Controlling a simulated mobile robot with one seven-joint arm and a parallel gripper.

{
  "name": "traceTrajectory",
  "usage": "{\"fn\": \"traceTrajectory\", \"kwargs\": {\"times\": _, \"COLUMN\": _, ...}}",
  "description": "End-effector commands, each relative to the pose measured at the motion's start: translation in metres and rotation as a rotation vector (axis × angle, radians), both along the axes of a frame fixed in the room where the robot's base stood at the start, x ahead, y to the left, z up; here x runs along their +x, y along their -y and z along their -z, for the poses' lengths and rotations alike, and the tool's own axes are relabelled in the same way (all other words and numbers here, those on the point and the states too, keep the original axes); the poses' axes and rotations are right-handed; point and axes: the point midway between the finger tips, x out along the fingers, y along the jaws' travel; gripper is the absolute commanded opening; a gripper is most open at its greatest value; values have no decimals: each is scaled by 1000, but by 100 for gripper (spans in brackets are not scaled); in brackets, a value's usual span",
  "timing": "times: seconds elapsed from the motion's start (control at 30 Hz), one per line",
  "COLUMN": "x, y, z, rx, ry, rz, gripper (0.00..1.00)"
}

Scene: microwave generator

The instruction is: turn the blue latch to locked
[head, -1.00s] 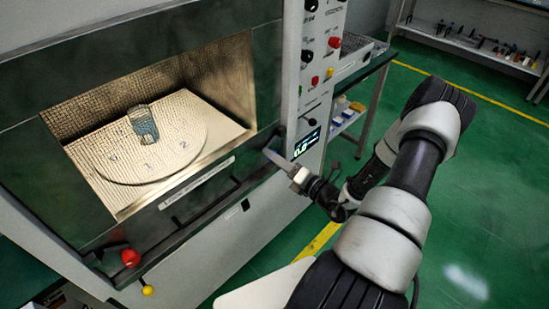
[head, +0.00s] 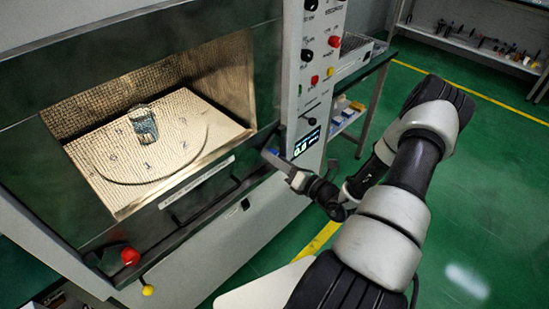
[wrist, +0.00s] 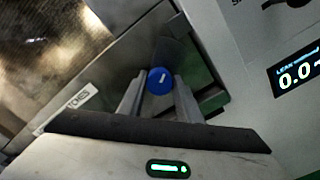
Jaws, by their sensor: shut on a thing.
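The blue latch (wrist: 160,81) is a round blue knob with a white mark on its face. In the wrist view it sits between the two fingers of my gripper (wrist: 159,88), which is shut on it. In the head view my gripper (head: 281,163) is at the lower right corner of the chamber's front frame, just left of the display. Only a small bit of blue (head: 269,152) shows at the fingertips there; the fingers hide most of the latch. I cannot tell how far the latch is turned.
The display (head: 307,142) and a panel of knobs (head: 317,60) stand right beside my gripper. A dark bar (head: 205,208) runs along the front below the chamber. A glass (head: 144,124) stands inside on the plate. A red knob (head: 130,257) is at lower left. Green floor is open to the right.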

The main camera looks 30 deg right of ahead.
Motion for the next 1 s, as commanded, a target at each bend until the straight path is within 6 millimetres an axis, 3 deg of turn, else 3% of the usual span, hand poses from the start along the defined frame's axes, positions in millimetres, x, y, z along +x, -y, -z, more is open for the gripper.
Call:
{"fn": "traceTrajectory", "kwargs": {"times": 0.03, "x": 1, "y": 3, "z": -2, "rx": -5, "ry": 8, "rz": 6, "gripper": 9}}
{"fn": "traceTrajectory", "kwargs": {"times": 0.07, "x": 1, "y": 3, "z": -3, "rx": -5, "ry": 8, "rz": 6, "gripper": 35}}
{"fn": "traceTrajectory", "kwargs": {"times": 0.17, "x": 1, "y": 2, "z": -2, "rx": -3, "ry": 6, "rz": 4, "gripper": 48}}
{"fn": "traceTrajectory", "kwargs": {"times": 0.57, "x": -9, "y": 5, "z": 0, "rx": -2, "ry": 1, "rz": 2, "gripper": 48}}
{"fn": "traceTrajectory", "kwargs": {"times": 0.77, "x": -45, "y": 19, "z": 0, "rx": -1, "ry": 0, "rz": 6, "gripper": 48}}
{"fn": "traceTrajectory", "kwargs": {"times": 1.0, "x": -102, "y": 40, "z": 0, "rx": -2, "ry": 1, "rz": 7, "gripper": 48}}
